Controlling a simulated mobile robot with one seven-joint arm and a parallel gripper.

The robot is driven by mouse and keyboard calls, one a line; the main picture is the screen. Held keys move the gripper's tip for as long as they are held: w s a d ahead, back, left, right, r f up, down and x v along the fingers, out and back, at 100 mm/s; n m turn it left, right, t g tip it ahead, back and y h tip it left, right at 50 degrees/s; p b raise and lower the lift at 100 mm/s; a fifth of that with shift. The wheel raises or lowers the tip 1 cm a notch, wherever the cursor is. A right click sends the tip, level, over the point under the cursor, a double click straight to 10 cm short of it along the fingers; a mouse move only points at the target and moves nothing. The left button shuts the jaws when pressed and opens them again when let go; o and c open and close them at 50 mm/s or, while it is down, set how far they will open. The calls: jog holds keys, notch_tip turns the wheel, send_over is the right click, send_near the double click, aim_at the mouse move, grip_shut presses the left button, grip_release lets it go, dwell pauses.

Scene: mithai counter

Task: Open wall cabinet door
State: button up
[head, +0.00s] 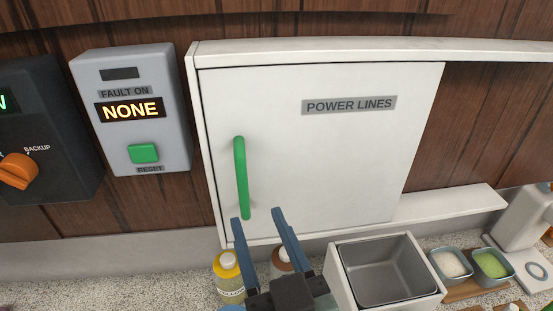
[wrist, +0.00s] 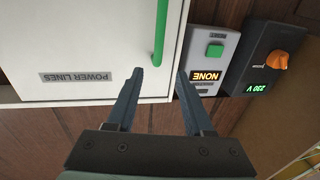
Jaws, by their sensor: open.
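The wall cabinet door (head: 330,155) is white, labelled "POWER LINES", and appears shut in its white frame. A green vertical bar handle (head: 241,178) is on its left side. My gripper (head: 257,214) is open and empty in the head view, its fingertips by the lower end of the handle. In the wrist view the picture is upside down: the door (wrist: 80,45) is at the upper left and the handle (wrist: 160,30) runs down from the top edge. There the open gripper (wrist: 171,73) has the handle slightly left of its middle. I cannot tell the depth gap between them.
A grey fault box (head: 133,110) with a green button and a dark box with an orange knob (head: 18,171) are on the wall at left.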

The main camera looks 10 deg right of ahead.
aim_at(244, 182)
jog(key=shift+g, duration=0.3)
jog(key=w+p, duration=0.1)
jog(key=w, duration=0.2)
jog(key=w+a+f+p, duration=0.1)
jog(key=w, duration=0.3)
jog(key=w+p, duration=0.2)
jog(key=w, duration=0.2)
jog(key=shift+a+f, duration=0.15)
jog(key=shift+a, duration=0.25)
jog(key=shift+w+f, duration=0.1)
jog(key=shift+w, duration=0.55)
jog(key=shift+a, duration=0.1)
grip_shut()
